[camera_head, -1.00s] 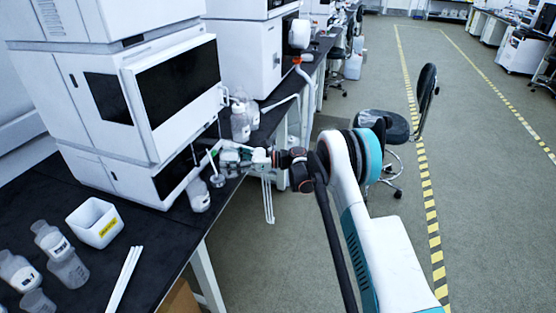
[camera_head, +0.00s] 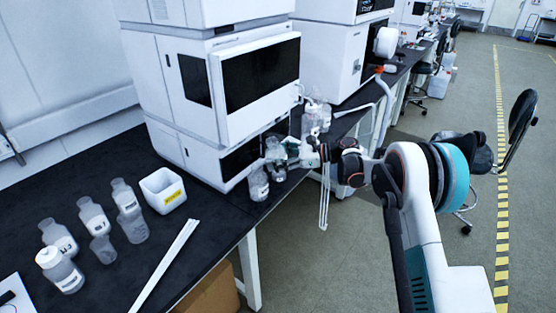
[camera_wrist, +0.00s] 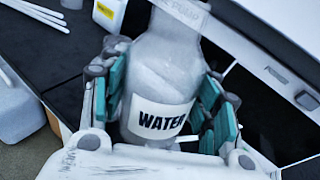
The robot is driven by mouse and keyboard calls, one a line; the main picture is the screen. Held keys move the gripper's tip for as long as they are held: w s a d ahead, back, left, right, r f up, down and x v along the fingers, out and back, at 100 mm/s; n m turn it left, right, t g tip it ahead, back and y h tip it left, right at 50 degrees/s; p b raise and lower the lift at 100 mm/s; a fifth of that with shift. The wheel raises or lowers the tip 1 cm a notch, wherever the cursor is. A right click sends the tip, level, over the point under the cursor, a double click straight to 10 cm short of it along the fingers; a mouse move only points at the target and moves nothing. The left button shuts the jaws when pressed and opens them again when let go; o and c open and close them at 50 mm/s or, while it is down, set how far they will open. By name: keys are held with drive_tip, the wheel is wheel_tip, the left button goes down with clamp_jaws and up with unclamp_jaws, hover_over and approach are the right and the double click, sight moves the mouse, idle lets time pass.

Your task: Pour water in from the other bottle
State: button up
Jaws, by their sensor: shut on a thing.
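A clear bottle labelled WATER (camera_wrist: 160,100) fills the middle of the wrist view. My gripper (camera_wrist: 165,85) is shut on it, with teal finger pads on both sides. The bottle's mouth is cut off by the top edge of that view. In the head view my gripper (camera_head: 291,151) is over the bench edge, in front of the white instrument. The held bottle (camera_head: 274,151) shows small and partly hidden there; its tilt and fill are hard to tell. Another labelled bottle (camera_head: 258,185) stands upright on the black bench, just below and left of my gripper.
More bottles (camera_head: 93,216) stand at the left of the bench (camera_head: 205,205). A white box (camera_head: 152,201) with a yellow label and white rods (camera_head: 168,262) lie nearer. The instrument (camera_head: 205,150) rises close behind my gripper. Clear bottles (camera_head: 312,117) stand beyond it.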

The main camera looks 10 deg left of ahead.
drive_tip(key=shift+s+r+n+h, duration=0.1)
drive_tip(key=shift+r+n+h, duration=0.25)
drive_tip(key=shift+r, duration=0.5)
drive_tip(key=shift+a+p, duration=0.1)
drive_tip(key=shift+p, duration=0.25)
drive_tip(key=shift+r+t+h, duration=0.1)
drive_tip(key=shift+t+h, duration=0.15)
drive_tip(key=shift+t, duration=0.05)
drive_tip(key=shift+s+a+r+n+h+p, duration=0.1)
drive_tip(key=shift+s+r+n+h+p, duration=0.1)
drive_tip(key=shift+r+n+h+p, duration=0.25)
drive_tip(key=shift+f, duration=0.1)
drive_tip(key=shift+w+t+h+p, duration=0.1)
drive_tip(key=shift+t+h+p, duration=0.2)
drive_tip(key=shift+p, duration=0.1)
drive_tip(key=shift+f, duration=0.1)
drive_tip(key=shift+f, duration=0.1)
